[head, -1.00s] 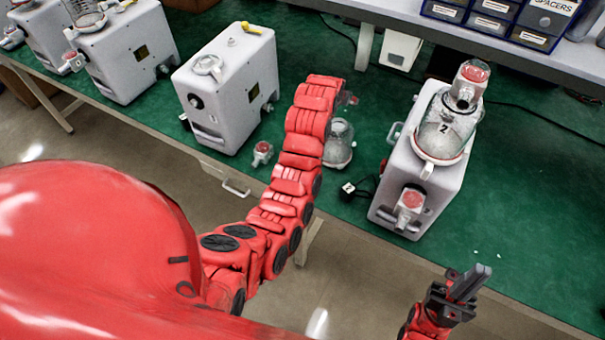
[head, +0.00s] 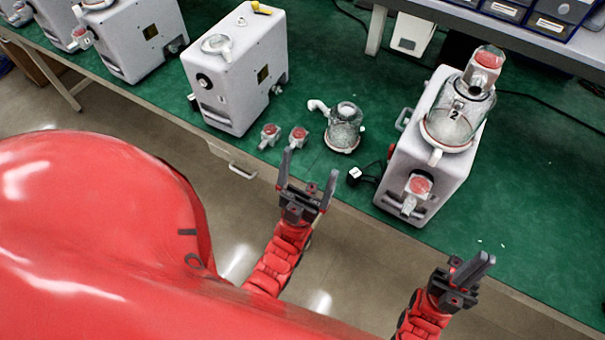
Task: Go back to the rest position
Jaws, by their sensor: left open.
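My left gripper (head: 308,183) is open and empty in front of the table's front edge, fingers pointing toward the table. My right gripper (head: 473,268) is at the lower right, its fingers close together with nothing seen between them. A canister pump (head: 432,152) marked 2, with a clear dome and red-tipped fittings, stands upright on the green table (head: 330,75), beyond and between the grippers. Another canister pump (head: 236,72) without a dome stands to the left. A loose clear dome (head: 343,127) and two small red-tipped fittings (head: 269,135) (head: 298,138) sit on the table between the pumps.
More pumps (head: 133,38) stand at the far left. Bins (head: 550,22) sit on a raised shelf (head: 480,35) at the back right. A black plug (head: 356,176) lies near the table edge. The floor (head: 340,255) in front is clear.

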